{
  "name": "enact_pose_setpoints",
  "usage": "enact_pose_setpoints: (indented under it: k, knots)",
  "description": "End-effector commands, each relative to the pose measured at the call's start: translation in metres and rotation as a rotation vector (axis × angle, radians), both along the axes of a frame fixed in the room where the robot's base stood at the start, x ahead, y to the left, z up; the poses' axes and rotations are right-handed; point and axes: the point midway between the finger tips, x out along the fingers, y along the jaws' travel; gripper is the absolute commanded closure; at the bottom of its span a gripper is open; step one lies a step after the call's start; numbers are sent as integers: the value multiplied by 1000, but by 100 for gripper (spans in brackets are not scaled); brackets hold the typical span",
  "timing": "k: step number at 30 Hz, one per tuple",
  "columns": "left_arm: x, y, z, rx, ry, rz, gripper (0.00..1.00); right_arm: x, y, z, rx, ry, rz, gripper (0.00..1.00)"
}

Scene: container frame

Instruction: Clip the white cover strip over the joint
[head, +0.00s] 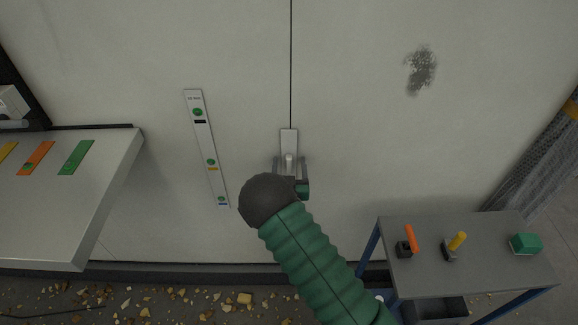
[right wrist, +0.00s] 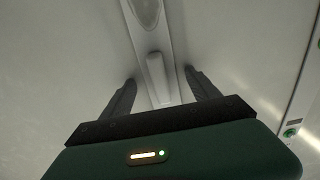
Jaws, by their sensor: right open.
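The joint (head: 291,60) is a thin dark vertical line in the pale wall panel. A short pale cover strip (head: 289,138) with a raised grip sits over the lower part of this line. It also shows in the right wrist view (right wrist: 146,14), with its raised grip (right wrist: 157,80) between my fingers. My right gripper (head: 290,166) is open, with one finger on each side of the grip and a gap to it in the right wrist view (right wrist: 159,78). My forearm and wrist hide the strip's lower end. I cannot tell whether the strip is clipped on. My left gripper is not in view.
A spirit-level-like strip (head: 205,140) with coloured marks is on the wall at left. A pale bench (head: 60,215) with coloured tags stands at left. A grey cart (head: 480,280) at lower right carries orange- and yellow-handled tools and a green block. Rubble (head: 130,300) lies along the floor.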

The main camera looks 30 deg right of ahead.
Motion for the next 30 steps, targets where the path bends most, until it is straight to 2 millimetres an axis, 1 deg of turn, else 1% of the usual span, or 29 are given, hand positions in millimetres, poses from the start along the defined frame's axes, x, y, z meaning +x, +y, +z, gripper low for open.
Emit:
enact_pose_setpoints:
  k: [2, 5, 8, 15, 18, 21, 25, 30]
  knots:
    - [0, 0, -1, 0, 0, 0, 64, -2, 1, -1, 1, 1, 0, 30]
    - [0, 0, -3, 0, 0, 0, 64, -11, 7, -1, 1, 1, 0, 30]
    - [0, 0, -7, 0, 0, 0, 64, -29, 19, -3, 1, 3, 2, 30]
    - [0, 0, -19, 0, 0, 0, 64, -90, 56, -4, 1, 4, 2, 30]
    - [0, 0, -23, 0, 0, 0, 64, -112, 70, -4, 1, 3, 3, 30]
    - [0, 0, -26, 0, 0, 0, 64, -129, 80, -3, 0, 2, 2, 30]
    - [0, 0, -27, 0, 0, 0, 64, -140, 87, -2, 1, 2, 1, 30]
    - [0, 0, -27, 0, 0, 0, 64, -142, 88, -2, 5, 4, 0, 30]
